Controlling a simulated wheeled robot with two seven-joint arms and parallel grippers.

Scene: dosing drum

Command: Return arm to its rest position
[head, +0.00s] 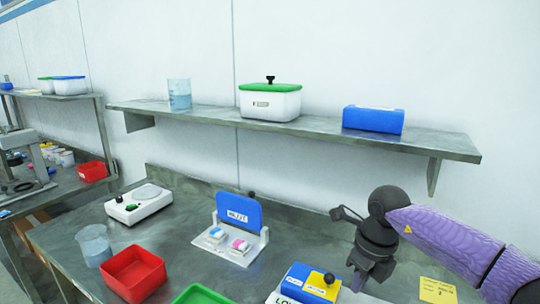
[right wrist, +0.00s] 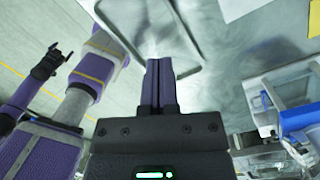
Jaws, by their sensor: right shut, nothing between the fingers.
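My right arm comes in from the right in the head view. My right gripper (head: 358,283) hangs with its fingers down, over the bench beside the blue and yellow box (head: 312,281). In the right wrist view its two dark fingers (right wrist: 160,85) are together with nothing between them. Near their tips a pale surface with a raised rim shows. My left gripper is outside the head view. A dark gripper on a purple arm, which looks like my left one (right wrist: 52,62), shows small at the left of the right wrist view; its finger opening is unclear.
The steel bench (head: 200,175) holds a red bin (head: 134,275), a beaker (head: 95,245), a white scale (head: 138,204) and a blue-backed stand (head: 240,213). A green-rimmed bin (head: 200,295) is cut off below. A wall shelf (head: 300,127) runs above. A yellow note (head: 437,291) lies at right.

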